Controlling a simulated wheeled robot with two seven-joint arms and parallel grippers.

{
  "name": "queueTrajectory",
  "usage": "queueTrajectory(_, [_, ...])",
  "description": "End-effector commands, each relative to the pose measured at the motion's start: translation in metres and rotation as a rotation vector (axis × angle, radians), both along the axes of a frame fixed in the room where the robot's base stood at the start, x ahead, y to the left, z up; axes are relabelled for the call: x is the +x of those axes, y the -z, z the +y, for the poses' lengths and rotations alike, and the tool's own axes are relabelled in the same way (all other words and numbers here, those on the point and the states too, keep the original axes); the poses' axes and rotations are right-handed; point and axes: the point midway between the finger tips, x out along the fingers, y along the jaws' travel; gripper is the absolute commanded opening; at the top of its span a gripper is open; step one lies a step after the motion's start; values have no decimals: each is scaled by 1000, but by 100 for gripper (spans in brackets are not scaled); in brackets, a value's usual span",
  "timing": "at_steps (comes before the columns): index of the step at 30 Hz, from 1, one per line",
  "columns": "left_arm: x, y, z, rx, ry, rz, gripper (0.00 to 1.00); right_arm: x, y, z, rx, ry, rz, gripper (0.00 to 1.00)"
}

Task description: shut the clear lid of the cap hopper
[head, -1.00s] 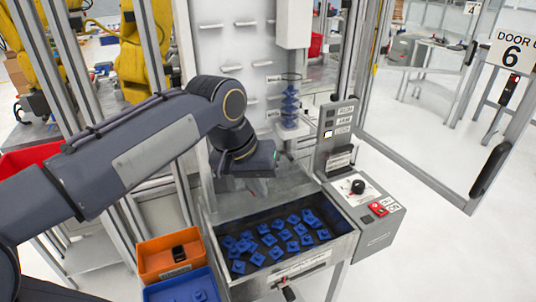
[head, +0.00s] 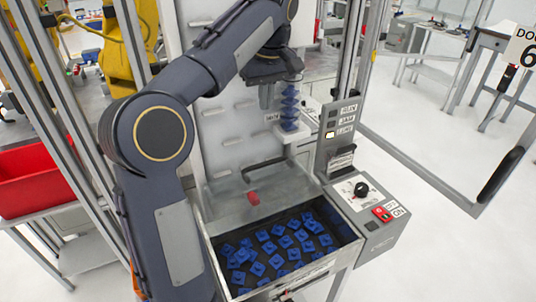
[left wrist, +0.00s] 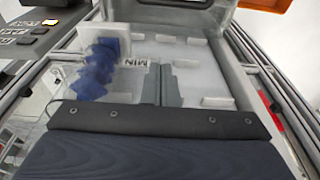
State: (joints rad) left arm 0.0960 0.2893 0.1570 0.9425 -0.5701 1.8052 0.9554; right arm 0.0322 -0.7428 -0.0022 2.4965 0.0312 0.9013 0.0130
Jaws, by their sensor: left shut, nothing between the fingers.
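The cap hopper (head: 207,240) is a grey metal bin with several blue caps (head: 271,248) loose inside. Its mouth looks uncovered. A clear sheet, seemingly the lid (head: 285,185), leans up and back behind the mouth. Its edges are faint. A black bar handle (head: 257,165) and a small red piece (head: 253,197) show there. My left gripper (head: 266,97) is shut and empty, pointing down above and behind the handle, apart from it. In the left wrist view its fingers (left wrist: 160,85) are together over the white back panel. My right gripper is not in view.
A column of blue caps (head: 289,108) stands close right of my left gripper. A control box (head: 365,205) with a knob and red switch flanks the hopper at right. Metal posts stand on both sides. A red bin (head: 35,180) is at far left.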

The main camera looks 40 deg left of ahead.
Motion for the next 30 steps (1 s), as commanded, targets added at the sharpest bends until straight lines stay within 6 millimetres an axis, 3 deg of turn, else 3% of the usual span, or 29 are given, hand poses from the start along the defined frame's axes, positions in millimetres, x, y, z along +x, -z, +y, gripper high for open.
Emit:
queueTrajectory(1, [0,15,3,0,-2,4,0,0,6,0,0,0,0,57])
queueTrajectory(21, [12,156,24,-1,0,4,0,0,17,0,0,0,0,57])
queueTrajectory(30, [-5,145,-8,-1,3,-1,0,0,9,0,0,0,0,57])
